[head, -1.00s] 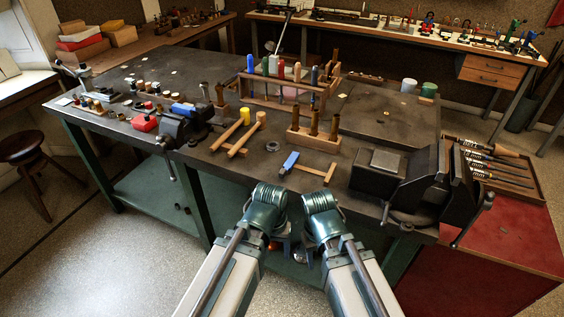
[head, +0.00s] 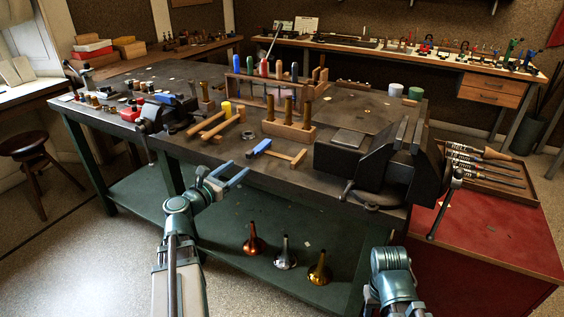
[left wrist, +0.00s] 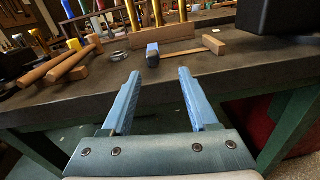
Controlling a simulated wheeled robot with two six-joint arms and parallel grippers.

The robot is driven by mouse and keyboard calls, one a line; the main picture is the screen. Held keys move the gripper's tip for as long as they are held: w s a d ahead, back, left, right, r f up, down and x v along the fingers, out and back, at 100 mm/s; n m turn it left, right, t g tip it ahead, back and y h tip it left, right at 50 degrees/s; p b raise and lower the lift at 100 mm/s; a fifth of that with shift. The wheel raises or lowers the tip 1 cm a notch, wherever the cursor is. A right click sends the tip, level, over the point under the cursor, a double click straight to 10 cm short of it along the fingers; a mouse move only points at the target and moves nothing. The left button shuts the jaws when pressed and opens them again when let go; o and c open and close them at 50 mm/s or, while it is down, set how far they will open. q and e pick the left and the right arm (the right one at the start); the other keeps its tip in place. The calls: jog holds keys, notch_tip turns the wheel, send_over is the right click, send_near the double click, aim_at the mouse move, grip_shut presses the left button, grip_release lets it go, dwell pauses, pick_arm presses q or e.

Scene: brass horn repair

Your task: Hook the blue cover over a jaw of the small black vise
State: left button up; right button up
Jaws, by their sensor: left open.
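A blue piece (head: 259,147) that looks like the cover lies on the bench near its front edge, beside a wooden mallet. It shows in the left wrist view (left wrist: 152,54) with a dark end toward me. The small black vise (head: 150,116) stands at the bench's front edge on the left. Another blue piece (head: 165,98) shows at its top; how it sits there is too small to tell. My left gripper (head: 232,170) is open and empty in front of the bench edge, short of the blue cover, which shows beyond its fingertips (left wrist: 160,73). My right gripper's fingers are out of view.
A large black vise (head: 385,165) stands at the bench's right front. Wooden mallets (head: 215,124), a ring (head: 249,135) and a wooden tool block (head: 290,131) surround the blue cover. Horn bells (head: 284,254) stand on the green lower shelf (head: 225,225).

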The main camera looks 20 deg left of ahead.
aim_at(246, 155)
pick_arm(q)
jog(key=shift+n+t+y, duration=0.3)
jog(key=shift+n+y, duration=0.1)
jog(key=shift+n, duration=0.3)
jog(key=w, duration=0.7)
jog(key=shift+w+a+r, duration=0.15)
jog(key=shift+w+a, duration=0.1)
jog(key=shift+a, duration=0.05)
jog(key=shift+w, duration=0.35)
jog(key=w, duration=0.2)
jog(key=w+d, duration=0.1)
jog(key=w, duration=0.2)
jog(key=shift+w+r, duration=0.1)
jog(key=shift+r, duration=0.05)
grip_shut()
